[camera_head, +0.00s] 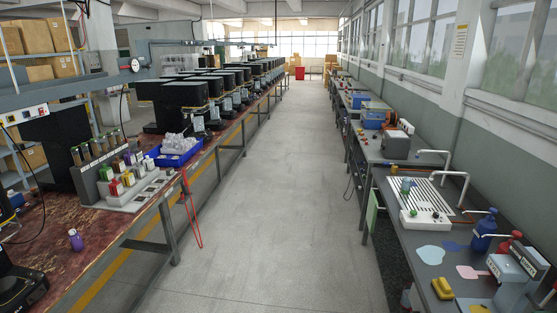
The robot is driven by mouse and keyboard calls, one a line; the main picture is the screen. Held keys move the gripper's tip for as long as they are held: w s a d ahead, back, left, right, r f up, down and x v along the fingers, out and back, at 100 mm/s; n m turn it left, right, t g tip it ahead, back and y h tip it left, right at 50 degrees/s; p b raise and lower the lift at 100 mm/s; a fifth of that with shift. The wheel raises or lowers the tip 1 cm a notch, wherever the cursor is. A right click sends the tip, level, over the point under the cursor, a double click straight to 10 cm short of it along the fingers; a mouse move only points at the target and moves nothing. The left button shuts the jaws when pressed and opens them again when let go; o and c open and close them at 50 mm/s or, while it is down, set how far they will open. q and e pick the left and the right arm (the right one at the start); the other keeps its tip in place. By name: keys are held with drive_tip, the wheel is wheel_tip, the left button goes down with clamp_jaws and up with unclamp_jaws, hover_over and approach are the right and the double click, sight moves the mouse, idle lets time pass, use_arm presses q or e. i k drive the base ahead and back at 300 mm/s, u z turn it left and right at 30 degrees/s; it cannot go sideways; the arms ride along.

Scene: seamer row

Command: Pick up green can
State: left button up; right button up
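A rack (125,200) on the left bench holds several small cans in red, green, purple and white, in stepped rows. A green can (106,174) appears at the left of the lower rows, close behind a red one; it is small, and its edges are hard to make out. A small green-blue object (405,187) stands on the white drainboard (428,203) on the right bench; I cannot tell whether it is a can. A purple bottle-like item (75,240) stands alone on the left bench. Neither of my grippers can be made out in the head view.
A blue tray (173,157) of clear items sits beside the rack. A row of black machines (186,97) runs along the left bench. Red-handled tool or cord (192,215) hangs off its edge. The right bench has bottles, taps and a yellow item (442,288). The aisle floor (290,200) is clear.

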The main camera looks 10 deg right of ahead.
sight(406, 183)
drive_tip(key=z, duration=0.05)
drive_tip(key=i, duration=1.95)
drive_tip(key=z, duration=0.95)
drive_tip(key=i, duration=1.45)
drive_tip(key=z, duration=1.1)
